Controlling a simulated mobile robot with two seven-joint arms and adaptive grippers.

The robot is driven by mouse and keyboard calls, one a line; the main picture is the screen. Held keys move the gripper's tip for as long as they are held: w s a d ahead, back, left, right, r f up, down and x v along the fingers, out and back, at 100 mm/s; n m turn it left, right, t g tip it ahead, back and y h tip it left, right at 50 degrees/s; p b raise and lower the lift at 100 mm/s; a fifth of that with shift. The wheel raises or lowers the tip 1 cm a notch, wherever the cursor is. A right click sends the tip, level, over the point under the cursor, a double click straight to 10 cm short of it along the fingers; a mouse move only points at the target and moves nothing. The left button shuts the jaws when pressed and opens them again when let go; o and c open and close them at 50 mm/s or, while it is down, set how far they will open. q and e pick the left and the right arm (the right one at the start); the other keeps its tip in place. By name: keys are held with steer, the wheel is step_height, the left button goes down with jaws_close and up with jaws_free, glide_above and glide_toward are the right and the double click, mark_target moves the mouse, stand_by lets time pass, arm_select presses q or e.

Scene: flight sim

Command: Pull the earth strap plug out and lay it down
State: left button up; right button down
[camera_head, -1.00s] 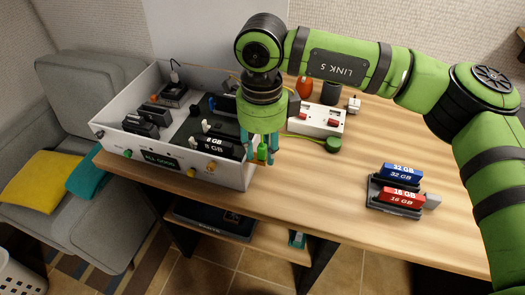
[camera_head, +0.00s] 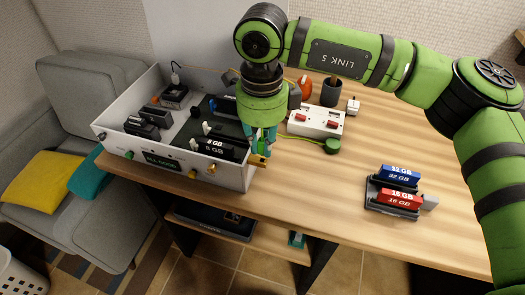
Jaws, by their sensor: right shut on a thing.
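The white open box (camera_head: 222,174) stands on the table's left side, with electronic parts inside and knobs on its front. My right gripper (camera_head: 262,150) points down at the box's right front corner. Its teal fingers are shut on the earth strap plug, which they mostly hide. A brass-yellow piece (camera_head: 259,160) shows at the fingertips; I cannot tell whether it belongs to the plug or the box, nor whether the plug is still seated. A green disc (camera_head: 332,146) with a thin yellowish cable lies on the table to the right. My left gripper is not in view.
A white unit with red switches (camera_head: 316,122) stands behind the disc. A dark rack (camera_head: 394,212) holds blue and red modules at the right. A dark cup (camera_head: 331,93) and an orange object (camera_head: 305,88) stand behind. The table's front middle (camera_head: 310,190) is clear.

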mark_target(263, 141)
steer(key=shift+r+p, duration=0.9)
steer(key=shift+r, duration=0.95)
steer(key=shift+s+d, duration=0.1)
